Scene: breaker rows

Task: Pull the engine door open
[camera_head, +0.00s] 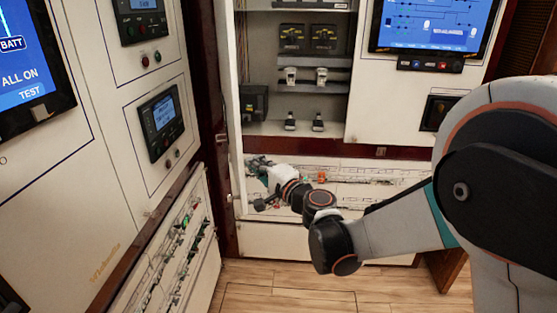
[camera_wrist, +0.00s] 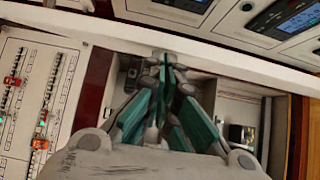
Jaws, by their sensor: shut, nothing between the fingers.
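The engine door (camera_head: 232,120) appears to be the tall, narrow white panel at the left of the open cabinet in the head view. It stands swung out, seen almost edge-on. My gripper (camera_head: 258,168) is low at the cabinet front, just right of the door's lower part. In the wrist view my gripper (camera_wrist: 163,62) has its teal fingers together with nothing between them. Their tips are close to a long white panel edge (camera_wrist: 225,66), likely the door. I cannot tell whether they touch it.
The open cabinet (camera_head: 275,128) holds levers and dark units. Below it is a breaker panel (camera_head: 390,172); another breaker panel (camera_head: 165,262) stands at the lower left. A control wall with screens (camera_head: 115,185) is close on the left. Wooden floor (camera_head: 290,285) is clear in front.

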